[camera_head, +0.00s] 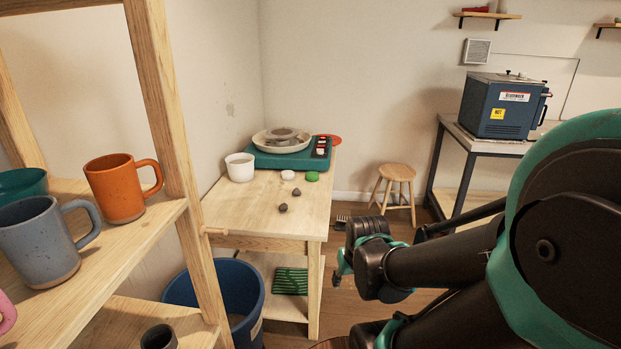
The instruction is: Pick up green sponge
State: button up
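A small round green sponge (312,176) lies on the wooden table (250,205), in front of the teal wheel's right end. My gripper (343,268) is right of the table and in front of it in the picture, apart from the sponge. Its fingers are small and partly hidden by my own arm, so I cannot tell whether they are open or shut. I see nothing held in it.
A white cup (240,167), a whitish round piece (287,175) and two dark lumps (283,207) share the table with the teal pottery wheel (290,157). A wooden shelf with mugs (122,187) stands at left, a blue bucket (237,290) below, a stool (397,172) behind.

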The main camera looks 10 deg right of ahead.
aim_at(312, 177)
jog(key=i+l, duration=1.85)
jog(key=i+l+u, duration=0.2)
jog(key=u, duration=0.15)
jog(key=i+l+u, duration=0.1)
jog(key=l+u, duration=0.3)
jog(key=i+l+u, duration=0.15)
jog(key=u, duration=0.2)
jog(key=l+u, duration=0.2)
jog(key=k+j, duration=0.05)
jog(key=j, duration=0.05)
